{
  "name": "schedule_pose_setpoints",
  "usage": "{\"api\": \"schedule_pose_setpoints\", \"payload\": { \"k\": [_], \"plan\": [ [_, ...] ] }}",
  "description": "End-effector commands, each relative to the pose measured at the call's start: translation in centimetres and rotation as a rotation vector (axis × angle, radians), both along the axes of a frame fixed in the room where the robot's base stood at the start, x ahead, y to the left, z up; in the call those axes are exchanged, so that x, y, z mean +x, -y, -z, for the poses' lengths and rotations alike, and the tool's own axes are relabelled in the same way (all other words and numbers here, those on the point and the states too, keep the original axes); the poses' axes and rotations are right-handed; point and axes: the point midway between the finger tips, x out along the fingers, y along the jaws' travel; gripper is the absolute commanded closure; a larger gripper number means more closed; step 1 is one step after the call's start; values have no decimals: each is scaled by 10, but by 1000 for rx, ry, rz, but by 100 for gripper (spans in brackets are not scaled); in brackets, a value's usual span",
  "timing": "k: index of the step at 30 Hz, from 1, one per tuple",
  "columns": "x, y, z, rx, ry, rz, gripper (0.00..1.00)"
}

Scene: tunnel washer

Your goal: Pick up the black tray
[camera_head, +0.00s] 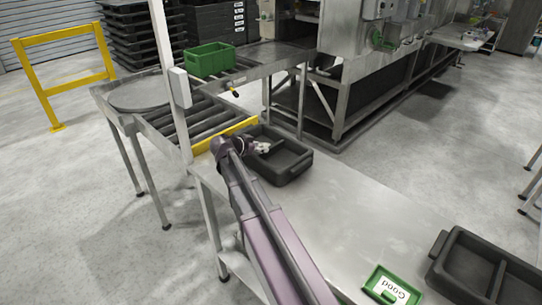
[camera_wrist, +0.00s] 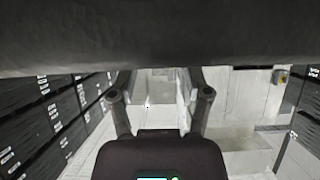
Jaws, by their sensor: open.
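A black tray (camera_head: 294,169) with a divider sits at the far end of the steel table, beside the yellow edge. My gripper (camera_head: 263,147) is at the tray's left side, with its fingers over or just inside the rim; I cannot tell whether they touch it. In the wrist view a dark surface (camera_wrist: 160,38), likely the tray, fills the top. My gripper's two fingers (camera_wrist: 160,88) stand apart below it, their tips partly hidden. A second black tray (camera_head: 436,275) with compartments lies at the table's near right.
A green "Good" tray (camera_head: 392,287) lies near the second black tray. The table's middle (camera_head: 355,210) is clear. A roller conveyor (camera_head: 190,121) adjoins the far end, with a green crate (camera_head: 210,60) beyond. A post (camera_head: 172,85) stands left of my arm.

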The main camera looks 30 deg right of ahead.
Motion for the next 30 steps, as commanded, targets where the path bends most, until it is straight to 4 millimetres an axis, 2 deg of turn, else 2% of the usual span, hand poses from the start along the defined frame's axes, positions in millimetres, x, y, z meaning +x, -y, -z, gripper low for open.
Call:
{"api": "schedule_pose_setpoints", "payload": {
  "k": [4,17,30],
  "plan": [
    [2,6,4,0,-1,0,37],
    [4,8,5,0,-1,0,37],
    [23,41,27,1,0,-1,37]
  ]
}}
